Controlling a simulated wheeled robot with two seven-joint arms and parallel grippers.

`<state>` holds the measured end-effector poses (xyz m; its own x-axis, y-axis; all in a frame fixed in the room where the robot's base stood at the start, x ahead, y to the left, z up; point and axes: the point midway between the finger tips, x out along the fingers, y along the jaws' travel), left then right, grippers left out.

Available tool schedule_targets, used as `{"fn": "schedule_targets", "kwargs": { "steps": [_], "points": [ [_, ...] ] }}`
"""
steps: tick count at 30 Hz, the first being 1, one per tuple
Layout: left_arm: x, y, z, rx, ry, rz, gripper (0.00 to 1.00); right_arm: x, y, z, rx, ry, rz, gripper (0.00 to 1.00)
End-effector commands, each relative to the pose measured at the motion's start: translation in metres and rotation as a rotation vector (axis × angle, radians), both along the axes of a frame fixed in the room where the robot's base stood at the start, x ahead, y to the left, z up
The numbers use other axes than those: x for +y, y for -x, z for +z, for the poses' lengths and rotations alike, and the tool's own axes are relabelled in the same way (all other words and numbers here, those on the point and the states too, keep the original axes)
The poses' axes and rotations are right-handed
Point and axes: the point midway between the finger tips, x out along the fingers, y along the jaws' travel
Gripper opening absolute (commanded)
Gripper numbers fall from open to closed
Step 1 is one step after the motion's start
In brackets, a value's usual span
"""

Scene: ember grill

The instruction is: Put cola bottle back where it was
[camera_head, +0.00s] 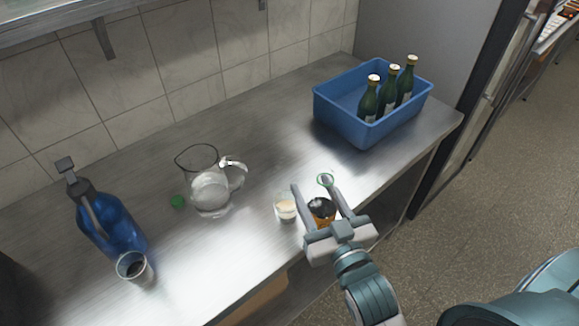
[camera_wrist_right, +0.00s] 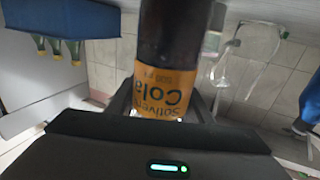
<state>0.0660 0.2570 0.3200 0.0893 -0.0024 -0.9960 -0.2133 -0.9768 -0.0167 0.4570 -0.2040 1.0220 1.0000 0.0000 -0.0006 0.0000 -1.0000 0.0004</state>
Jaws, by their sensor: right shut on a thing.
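The cola bottle (camera_wrist_right: 165,80) is dark with an orange label that reads "Cola". The label text is upside down in the right wrist view. In the head view the bottle's orange label and dark body (camera_head: 321,211) show between the fingers of my right gripper (camera_head: 322,188). This gripper is shut on the bottle, near the counter's front edge. I cannot tell whether the bottle's base touches the counter. My left gripper is not in view.
A small glass with pale contents (camera_head: 286,208) stands close left of my right gripper. A blue crate (camera_head: 340,117) holds three green bottles.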

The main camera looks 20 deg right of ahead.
Motion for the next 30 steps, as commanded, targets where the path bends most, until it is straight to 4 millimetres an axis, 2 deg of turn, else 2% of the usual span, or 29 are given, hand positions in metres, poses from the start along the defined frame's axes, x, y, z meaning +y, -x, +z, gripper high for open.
{"fn": "schedule_targets", "kwargs": {
  "steps": [4, 5, 9, 17, 23, 30],
  "points": [
    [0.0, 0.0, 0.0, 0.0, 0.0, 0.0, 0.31, 0.0, 0.0, 0.001, -0.002, 0.0, 0.0, 0.12],
    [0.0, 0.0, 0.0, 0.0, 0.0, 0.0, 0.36, 0.0, 0.0, 0.001, -0.002, 0.0, 0.0, 0.12],
    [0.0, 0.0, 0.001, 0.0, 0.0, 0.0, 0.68, 0.0, -0.001, 0.002, -0.003, 0.0, 0.001, 0.12],
    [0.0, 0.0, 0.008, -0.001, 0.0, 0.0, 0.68, -0.006, -0.016, 0.013, -0.006, -0.002, 0.017, 0.12],
    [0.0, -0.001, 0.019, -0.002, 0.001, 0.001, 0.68, -0.017, -0.042, 0.033, -0.009, -0.002, 0.041, 0.12],
    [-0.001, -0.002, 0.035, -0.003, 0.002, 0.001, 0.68, -0.038, -0.081, 0.069, -0.009, -0.001, 0.068, 0.12]
  ]
}}
